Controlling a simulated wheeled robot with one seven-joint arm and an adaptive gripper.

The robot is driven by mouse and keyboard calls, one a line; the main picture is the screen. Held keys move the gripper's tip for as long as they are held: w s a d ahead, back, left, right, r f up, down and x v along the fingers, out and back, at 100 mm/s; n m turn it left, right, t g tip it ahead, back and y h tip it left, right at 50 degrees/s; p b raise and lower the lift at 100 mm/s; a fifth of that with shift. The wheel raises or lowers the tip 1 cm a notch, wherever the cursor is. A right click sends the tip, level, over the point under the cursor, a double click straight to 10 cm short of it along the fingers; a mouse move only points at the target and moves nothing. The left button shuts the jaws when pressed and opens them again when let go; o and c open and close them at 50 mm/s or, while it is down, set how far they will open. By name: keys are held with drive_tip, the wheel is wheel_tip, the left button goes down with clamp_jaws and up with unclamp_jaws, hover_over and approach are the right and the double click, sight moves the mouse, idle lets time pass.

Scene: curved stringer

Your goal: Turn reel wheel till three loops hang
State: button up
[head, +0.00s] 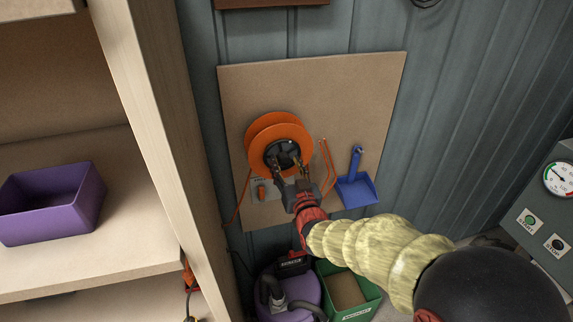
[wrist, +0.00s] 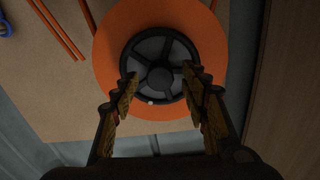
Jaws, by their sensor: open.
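The orange reel (head: 263,135) is mounted on a tan board, with a dark spoked wheel at its centre. In the wrist view the wheel (wrist: 161,66) faces me, with a small pale spot near its lower rim. My gripper (head: 288,167) is open in front of the wheel's lower part. In the wrist view the fingertips (wrist: 160,88) stand on either side of the wheel's lower half with nothing between them; contact cannot be told. Orange cord (head: 326,165) hangs right of the reel; it also shows top left in the wrist view (wrist: 62,30). Its loop count is unclear.
A blue dustpan (head: 356,185) hangs on the board (head: 355,90) right of the cord. Below are a purple vacuum (head: 290,290) and a green bin (head: 365,305). A shelf with a purple box (head: 50,205) stands left. A gauge panel (head: 545,215) is at right.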

drive_tip(key=shift+c, duration=0.2)
drive_tip(key=c, duration=1.1)
drive_tip(key=shift+n+b, duration=0.3)
drive_tip(key=shift+b, duration=0.3)
